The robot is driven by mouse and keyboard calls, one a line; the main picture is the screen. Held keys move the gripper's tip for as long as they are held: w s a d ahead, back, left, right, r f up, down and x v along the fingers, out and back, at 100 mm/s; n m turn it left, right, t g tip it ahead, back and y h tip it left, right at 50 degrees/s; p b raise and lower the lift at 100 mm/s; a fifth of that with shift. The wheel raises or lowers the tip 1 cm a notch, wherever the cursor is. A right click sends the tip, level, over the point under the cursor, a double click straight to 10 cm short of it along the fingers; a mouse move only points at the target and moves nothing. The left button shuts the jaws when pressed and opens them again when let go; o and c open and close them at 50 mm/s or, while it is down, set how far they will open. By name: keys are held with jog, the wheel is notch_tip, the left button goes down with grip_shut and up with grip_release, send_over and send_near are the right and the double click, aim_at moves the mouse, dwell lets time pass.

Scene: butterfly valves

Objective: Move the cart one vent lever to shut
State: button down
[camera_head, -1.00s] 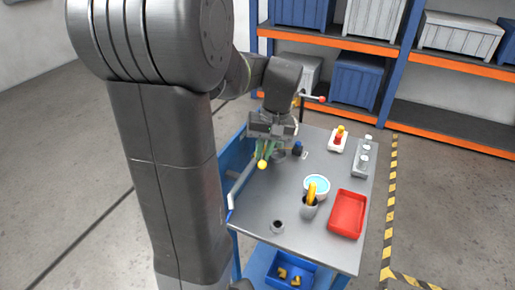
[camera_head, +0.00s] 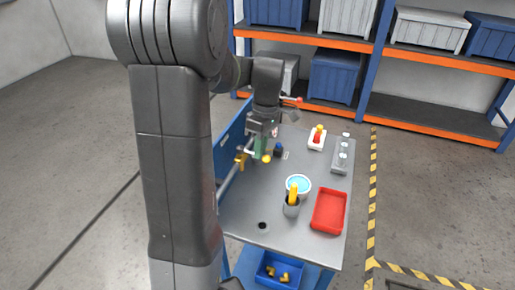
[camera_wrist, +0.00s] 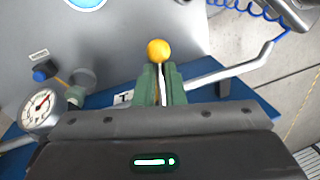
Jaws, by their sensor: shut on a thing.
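The lever shows as a thin stem ending in a yellow ball knob (camera_wrist: 159,50) in the wrist view. My gripper (camera_wrist: 160,76) has its green fingers shut on the stem just below the knob. The head view shows my gripper (camera_head: 262,148) over the left back part of the cart top (camera_head: 255,205), with the yellow knob (camera_head: 266,159) just below the fingers. A brass-coloured fitting (camera_head: 242,158) shows left of the fingers. The valve body under my gripper is mostly hidden. A white label, partly covered, lies beside the fingers in the wrist view.
A round gauge (camera_wrist: 41,110) and a blue knob (camera_wrist: 40,76) are left of my gripper in the wrist view. A bent grey handle bar (camera_wrist: 235,71) passes right. Shelves stand behind.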

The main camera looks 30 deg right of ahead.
jog(key=shift+w+d+r+n, duration=0.1)
jog(key=shift+w+d+n, duration=0.35)
jog(key=shift+n, duration=0.55)
jog(key=c, duration=1.5)
grip_release()
notch_tip(320, 180, up, 14)
jog(key=w+d, duration=0.1)
jog(key=d, duration=0.1)
jog(key=shift+w+f, duration=0.25)
jog(key=shift+w, duration=0.1)
jog(key=shift+f, duration=0.1)
